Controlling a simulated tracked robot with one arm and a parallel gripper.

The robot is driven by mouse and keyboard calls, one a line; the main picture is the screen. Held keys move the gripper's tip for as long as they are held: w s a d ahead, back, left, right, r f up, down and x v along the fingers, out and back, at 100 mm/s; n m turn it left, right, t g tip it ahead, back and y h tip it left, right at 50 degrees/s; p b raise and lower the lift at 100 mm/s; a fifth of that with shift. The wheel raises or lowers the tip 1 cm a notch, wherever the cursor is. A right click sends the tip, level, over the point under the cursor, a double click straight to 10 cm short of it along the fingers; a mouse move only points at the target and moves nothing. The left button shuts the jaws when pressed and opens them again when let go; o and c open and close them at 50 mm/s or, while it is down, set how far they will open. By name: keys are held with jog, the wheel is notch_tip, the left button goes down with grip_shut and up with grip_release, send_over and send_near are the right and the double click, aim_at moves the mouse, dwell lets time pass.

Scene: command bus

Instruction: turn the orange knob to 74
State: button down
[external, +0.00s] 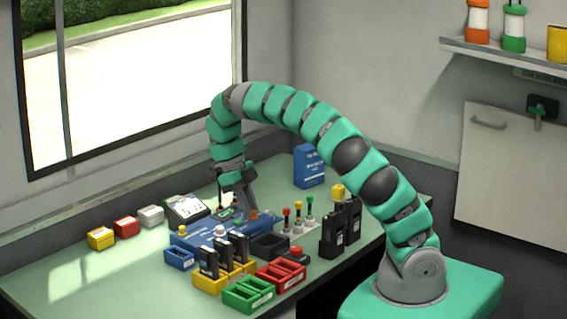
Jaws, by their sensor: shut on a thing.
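The blue control panel (203,239) lies on the green desk, below my arm. My gripper (250,209) points down over the panel's far right part. It is shut on the orange knob (253,215), which shows only as a small orange patch at the fingertips; the fingers hide most of it. A display (186,208) with dark digits stands behind the panel on the left; its digits are too small to read surely. The knob's pointer and scale cannot be made out.
Yellow, red and white boxes (125,227) line the window side. Red and green trays (247,294), yellow trays with black radios and a blue bin (179,258) stand in front. Coloured buttons (298,213) and black radios (340,228) are at right. The desk's left is clear.

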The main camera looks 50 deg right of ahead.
jog(key=shift+m, duration=0.3)
dwell(0.4)
jog(key=c, duration=1.3)
grip_release()
jog(key=v, duration=0.6)
jog(key=shift+d, duration=0.15)
jog(key=shift+p+v, duration=2.85)
jog(key=shift+v, duration=1)
jog(key=shift+w, duration=0.1)
